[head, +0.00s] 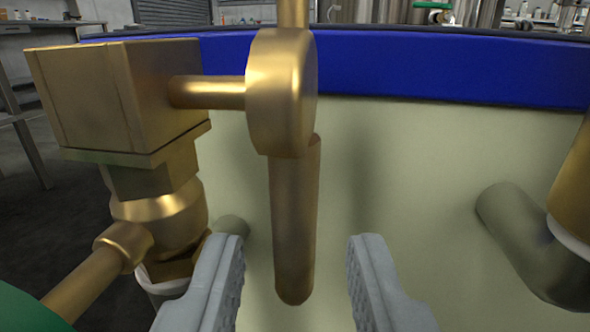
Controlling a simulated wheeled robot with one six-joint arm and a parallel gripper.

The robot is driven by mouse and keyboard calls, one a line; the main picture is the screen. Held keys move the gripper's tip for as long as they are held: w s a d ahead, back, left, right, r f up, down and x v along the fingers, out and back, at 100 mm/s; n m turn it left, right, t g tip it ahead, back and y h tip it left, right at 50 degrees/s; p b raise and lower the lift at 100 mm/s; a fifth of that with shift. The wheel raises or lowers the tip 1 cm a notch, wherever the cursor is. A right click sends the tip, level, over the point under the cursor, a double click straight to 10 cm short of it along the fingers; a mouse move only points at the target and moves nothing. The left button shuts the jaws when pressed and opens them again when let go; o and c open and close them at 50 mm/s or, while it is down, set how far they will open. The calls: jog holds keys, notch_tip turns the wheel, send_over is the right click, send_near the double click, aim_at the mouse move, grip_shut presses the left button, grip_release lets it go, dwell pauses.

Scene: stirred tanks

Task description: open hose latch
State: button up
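A brass latch (294,215) hangs straight down as a rod from a round brass hub (283,92). A short pin joins the hub to a square brass block (125,95) on the left. My gripper (297,262) is open at the bottom of the head view. Its two grey ribbed fingers stand on either side of the rod's lower end. The rod shows between the fingers, and a gap is visible on both sides. I cannot tell how far the fingertips are from the rod in depth. No hose is clearly identifiable.
Behind is a pale tank wall (425,190) with a blue band (440,75) along its top. A brass fitting (165,215) with a side pipe (95,280) is at left, beside a green part (30,310). A bent pipe (525,240) is at right.

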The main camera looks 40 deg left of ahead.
aim_at(293, 258)
jog(key=shift+x, duration=1.55)
grip_shut()
